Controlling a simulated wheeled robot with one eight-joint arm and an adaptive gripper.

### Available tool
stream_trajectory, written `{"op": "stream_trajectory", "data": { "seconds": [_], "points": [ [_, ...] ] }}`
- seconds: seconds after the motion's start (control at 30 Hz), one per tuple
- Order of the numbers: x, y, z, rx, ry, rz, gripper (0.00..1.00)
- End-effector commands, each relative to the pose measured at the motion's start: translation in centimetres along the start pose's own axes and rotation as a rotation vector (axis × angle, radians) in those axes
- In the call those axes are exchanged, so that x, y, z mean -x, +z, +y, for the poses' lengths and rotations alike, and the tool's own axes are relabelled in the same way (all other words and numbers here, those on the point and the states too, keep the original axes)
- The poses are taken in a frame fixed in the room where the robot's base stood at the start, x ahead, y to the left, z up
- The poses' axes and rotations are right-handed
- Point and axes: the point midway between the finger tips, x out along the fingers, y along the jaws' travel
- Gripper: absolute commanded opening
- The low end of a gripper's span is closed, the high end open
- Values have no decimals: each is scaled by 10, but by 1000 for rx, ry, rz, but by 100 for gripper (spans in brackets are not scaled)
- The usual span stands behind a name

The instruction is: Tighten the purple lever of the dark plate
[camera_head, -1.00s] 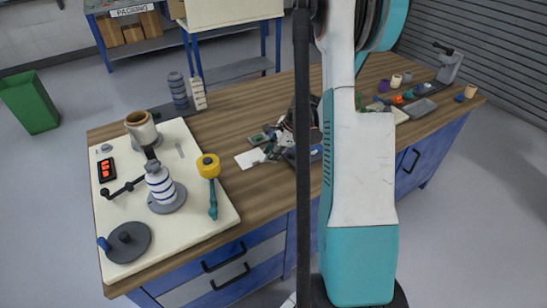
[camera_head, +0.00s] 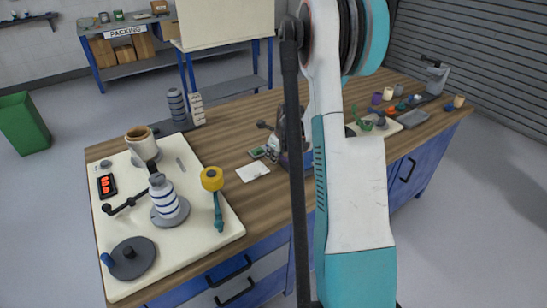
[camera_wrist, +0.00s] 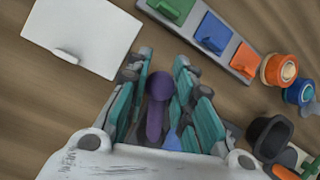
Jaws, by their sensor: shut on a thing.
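In the wrist view a purple lever (camera_wrist: 156,110) with a round knob lies between the teal and dark fingers of my gripper (camera_wrist: 161,72). My gripper is shut on this lever, with the knob close to the fingertips. The lever's lower end and the dark plate beneath it are mostly covered by the fingers and the white gripper body, so I cannot make out the plate clearly. In the head view my white and teal arm stands in front of this part of the bench, and the grip itself is hidden.
In the wrist view, a white card (camera_wrist: 80,36) lies upper left. A grey strip with green, blue (camera_wrist: 213,32) and orange blocks lies upper right, with orange (camera_wrist: 279,70) and blue rollers beside it. A dark cup (camera_wrist: 268,137) stands right. The head view shows a cream board (camera_head: 205,235) with rollers.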

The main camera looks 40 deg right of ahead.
Motion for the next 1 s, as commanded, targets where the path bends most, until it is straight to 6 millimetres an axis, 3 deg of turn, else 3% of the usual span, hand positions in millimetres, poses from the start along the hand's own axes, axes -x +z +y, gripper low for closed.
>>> {"op": "stream_trajectory", "data": {
  "seconds": [0.3, 0.8, 0.83, 0.9, 1.0],
  "points": [
    [-2, 1, -8, -93, -38, 20, 0],
    [-2, 0, -9, -106, -44, 23, 0],
    [-2, 0, -9, -106, -44, 23, 28],
    [-2, 0, -9, -106, -44, 23, 44],
    [-2, 0, -9, -106, -44, 23, 44]
  ]
}}
